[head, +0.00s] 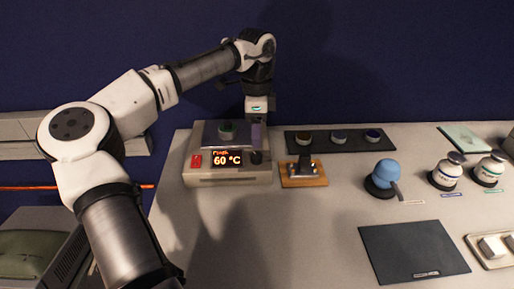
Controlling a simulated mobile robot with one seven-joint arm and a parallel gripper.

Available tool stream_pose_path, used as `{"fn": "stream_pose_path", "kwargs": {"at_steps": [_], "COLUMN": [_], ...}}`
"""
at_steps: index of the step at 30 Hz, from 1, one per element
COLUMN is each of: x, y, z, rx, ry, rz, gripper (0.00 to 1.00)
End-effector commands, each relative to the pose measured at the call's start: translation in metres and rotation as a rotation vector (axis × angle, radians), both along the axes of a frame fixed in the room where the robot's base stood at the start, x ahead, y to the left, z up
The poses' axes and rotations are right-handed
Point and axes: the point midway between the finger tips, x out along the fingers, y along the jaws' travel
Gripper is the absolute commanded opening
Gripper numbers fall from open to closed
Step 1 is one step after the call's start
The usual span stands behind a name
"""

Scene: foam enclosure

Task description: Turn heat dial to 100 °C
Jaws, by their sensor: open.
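The hot plate (230,177) is a beige box with a dark top plate at the left end of the bench. Its display (227,159) reads 60 °C in orange, under a word too small to read surely. A red switch (196,161) is left of the display. The black heat dial (256,157) is on the front, right of the display. My gripper (256,146) points down just above the dial and partly covers that corner. It is open. I cannot tell whether its fingers touch the dial. A small container (226,130) with a greenish band stands on the top plate.
A dark tray (354,147) with several small containers is behind right. A wooden base with a black fixture (303,173) stands close right of the hot plate. Further right are a blue bulb (384,173), two white bottles (447,172) and a dark mat (412,251). The front-middle bench is clear.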

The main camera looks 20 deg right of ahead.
Motion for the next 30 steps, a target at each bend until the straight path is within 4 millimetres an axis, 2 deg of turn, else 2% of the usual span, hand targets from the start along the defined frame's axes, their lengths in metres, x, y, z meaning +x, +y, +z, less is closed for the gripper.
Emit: {"fn": "stream_pose_path", "kwargs": {"at_steps": [3,9,15,22,23,30], "x": [-0.002,-0.003,-0.004,-0.004,-0.004,-0.004], "y": [0.001,0.001,0.000,0.000,0.001,0.001], "z": [-0.023,-0.052,-0.064,-0.065,-0.065,-0.065], "rx": [0.003,0.001,-0.001,-0.001,-0.001,-0.001], "ry": [0.001,0.001,-0.001,-0.001,-0.001,-0.001], "rz": [-0.001,-0.001,-0.001,-0.001,-0.001,-0.001], "gripper": [0.52,0.52,0.52,0.52,0.50,0.19]}}
